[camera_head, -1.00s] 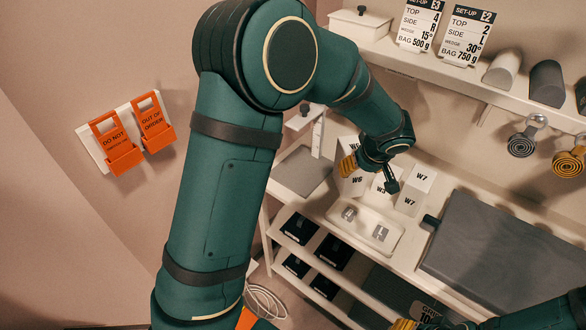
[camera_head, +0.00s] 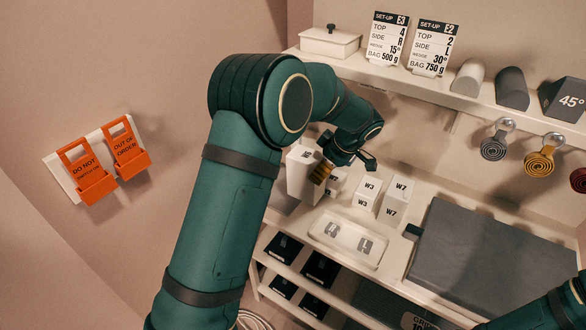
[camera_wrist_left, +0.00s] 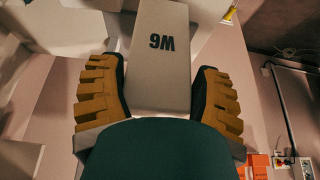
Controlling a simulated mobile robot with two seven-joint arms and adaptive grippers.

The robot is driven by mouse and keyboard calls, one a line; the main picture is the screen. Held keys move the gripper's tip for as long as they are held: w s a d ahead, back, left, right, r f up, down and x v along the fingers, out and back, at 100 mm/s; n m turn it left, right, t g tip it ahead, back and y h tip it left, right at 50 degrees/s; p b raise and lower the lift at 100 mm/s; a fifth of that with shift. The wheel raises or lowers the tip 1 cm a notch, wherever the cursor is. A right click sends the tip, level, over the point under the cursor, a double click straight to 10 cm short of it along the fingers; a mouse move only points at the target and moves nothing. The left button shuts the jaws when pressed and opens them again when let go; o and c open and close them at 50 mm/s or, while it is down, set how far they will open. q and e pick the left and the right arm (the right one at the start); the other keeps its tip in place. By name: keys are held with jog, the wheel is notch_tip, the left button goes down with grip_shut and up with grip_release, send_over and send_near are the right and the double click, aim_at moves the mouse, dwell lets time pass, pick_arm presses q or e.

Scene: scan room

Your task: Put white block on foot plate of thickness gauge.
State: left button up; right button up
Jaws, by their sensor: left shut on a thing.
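My left gripper (camera_head: 322,172) is shut on a white block (camera_head: 300,180) marked W6. In the left wrist view the block (camera_wrist_left: 163,60) sits between the two ribbed yellow fingers (camera_wrist_left: 160,105), its label facing the camera. In the head view the block is held up at the left end of the bench, just right of my upper arm. The thickness gauge and its foot plate are mostly hidden behind my left arm and the block; I cannot tell whether the block touches the plate. My right gripper (camera_head: 412,321) only just shows at the bottom edge.
Other white blocks, W3 (camera_head: 366,193) and W7 (camera_head: 397,199), stand to the right. A white tray (camera_head: 323,243) lies in front of them, and a large grey slab (camera_head: 480,262) at the right. Above is a shelf (camera_head: 400,76) with set-up cards and a lidded box (camera_head: 330,41).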

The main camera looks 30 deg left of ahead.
aim_at(297, 151)
pick_arm(q)
jog(key=a, duration=0.9)
jog(key=shift+w+a+r, duration=0.1)
jog(key=shift+w+a, duration=0.1)
jog(key=shift+w, duration=0.1)
jog(key=shift+f+b, duration=0.6)
jog(key=shift+f, duration=1.25)
jog(key=o, duration=1.3)
jog(key=shift+s, duration=0.1)
jog(key=p+v, duration=0.2)
jog(key=v, duration=1)
jog(key=shift+s, duration=0.1)
